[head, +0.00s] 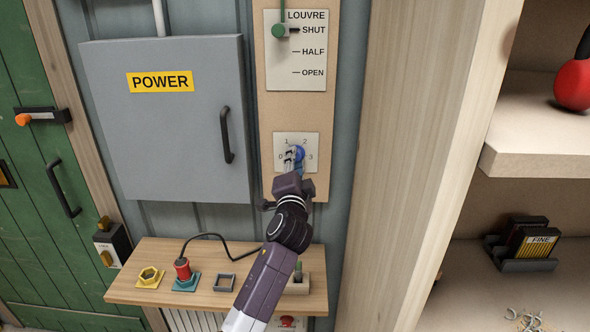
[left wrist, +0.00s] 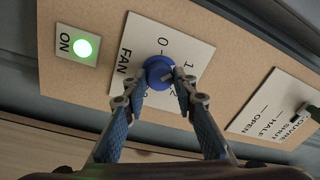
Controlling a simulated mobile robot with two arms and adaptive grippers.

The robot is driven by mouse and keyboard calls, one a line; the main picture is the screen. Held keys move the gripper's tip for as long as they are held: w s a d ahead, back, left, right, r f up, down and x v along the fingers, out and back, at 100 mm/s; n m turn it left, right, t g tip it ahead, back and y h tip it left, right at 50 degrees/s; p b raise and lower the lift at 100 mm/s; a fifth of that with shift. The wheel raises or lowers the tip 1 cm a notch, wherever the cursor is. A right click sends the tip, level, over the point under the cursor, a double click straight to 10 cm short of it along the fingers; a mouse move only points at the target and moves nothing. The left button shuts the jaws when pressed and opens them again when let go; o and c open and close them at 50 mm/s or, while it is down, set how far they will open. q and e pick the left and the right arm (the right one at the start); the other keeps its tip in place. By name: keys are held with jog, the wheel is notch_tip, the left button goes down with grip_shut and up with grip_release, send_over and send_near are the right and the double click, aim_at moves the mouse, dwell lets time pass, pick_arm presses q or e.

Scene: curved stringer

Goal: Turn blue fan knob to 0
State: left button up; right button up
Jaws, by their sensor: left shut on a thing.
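The blue fan knob (head: 299,152) sits on a white dial plate (head: 310,138) below the louvre panel. In the left wrist view the knob (left wrist: 156,66) is round, with a darker bar across its face. The label FAN and marks 0 and 1 show there; other marks are partly hidden by the fingers. I cannot tell exactly which mark the bar points to. My left gripper (head: 291,158) reaches up to the knob from below; in the wrist view its two fingertips (left wrist: 158,78) are on either side of the knob, shut on it. My right gripper is out of view.
A lit green ON light (left wrist: 84,47) is beside the dial. A grey POWER cabinet (head: 170,115) stands left of it, the louvre lever (head: 280,31) above at SHUT. A wooden shelf (head: 225,295) with a red plug (head: 182,268) is below. A wooden post (head: 405,150) stands right.

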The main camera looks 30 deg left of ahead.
pick_arm(q)
jog(key=n+b, duration=0.2)
jog(key=n, duration=0.3)
jog(key=n+g+b, duration=0.1)
jog(key=n+b, duration=0.1)
jog(key=n, duration=0.4)
jog(key=shift+d+f+y+b, duration=0.1)
jog(key=shift+y+b, duration=0.25)
jog(key=shift+y, duration=0.05)
jog(key=shift+n, duration=0.5)
jog(key=o, duration=1.2)
jog(key=shift+w, duration=0.1)
